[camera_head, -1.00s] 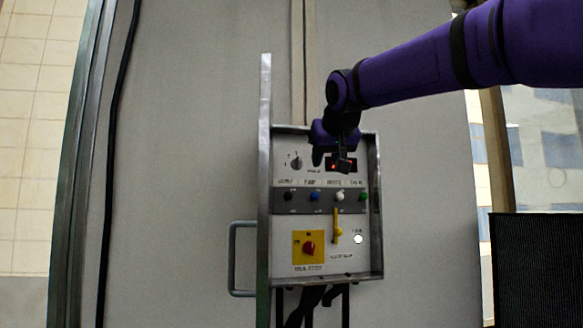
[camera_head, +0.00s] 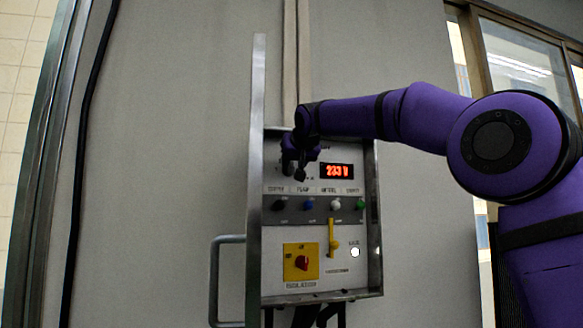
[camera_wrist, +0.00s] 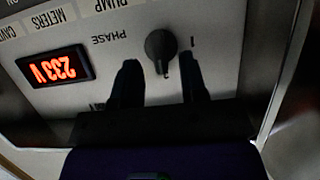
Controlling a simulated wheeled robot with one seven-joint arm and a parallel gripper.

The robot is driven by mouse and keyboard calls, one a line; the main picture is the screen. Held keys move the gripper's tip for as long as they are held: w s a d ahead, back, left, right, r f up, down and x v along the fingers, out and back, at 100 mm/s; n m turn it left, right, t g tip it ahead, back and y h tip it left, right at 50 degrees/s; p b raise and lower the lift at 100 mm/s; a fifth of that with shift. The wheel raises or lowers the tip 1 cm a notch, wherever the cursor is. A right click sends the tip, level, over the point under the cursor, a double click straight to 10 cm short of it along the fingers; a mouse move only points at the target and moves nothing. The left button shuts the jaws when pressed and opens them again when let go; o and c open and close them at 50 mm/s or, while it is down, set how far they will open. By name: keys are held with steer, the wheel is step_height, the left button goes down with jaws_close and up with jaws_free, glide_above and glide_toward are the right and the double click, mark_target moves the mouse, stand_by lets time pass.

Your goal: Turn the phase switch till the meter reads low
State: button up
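The phase switch (camera_wrist: 161,47) is a round black knob with a pointer, on the pale panel beside the printed word PHASE. In the head view my gripper hides it. The meter (camera_head: 337,171) is a small dark display with red digits reading 233 V; it also shows upside down in the wrist view (camera_wrist: 55,67). My gripper (camera_head: 301,172) is at the panel's upper left, left of the meter. In the wrist view my gripper (camera_wrist: 158,75) is open, with one finger on each side of the knob's lower part. I cannot tell whether the fingers touch it.
Below the meter is a grey strip with several coloured knobs (camera_head: 308,205). Lower down are a yellow lever (camera_head: 333,240), a red rotary switch (camera_head: 302,262) on a yellow plate and a white round button (camera_head: 355,252). The open metal door (camera_head: 256,180) stands along the panel's left side.

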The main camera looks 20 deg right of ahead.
mark_target(290, 169)
steer(key=shift+x, duration=1.3)
steer(key=shift+s, duration=0.1)
jaws_close()
steer(key=n+h, duration=0.2)
steer(key=n, duration=0.1)
steer(key=shift+a+f, duration=0.1)
steer(key=shift+a, duration=0.15)
steer(key=n+h, duration=0.2)
steer(key=shift+f+n+t, duration=0.1)
steer(key=shift+n+t, duration=0.2)
steer(key=shift+n, duration=0.1)
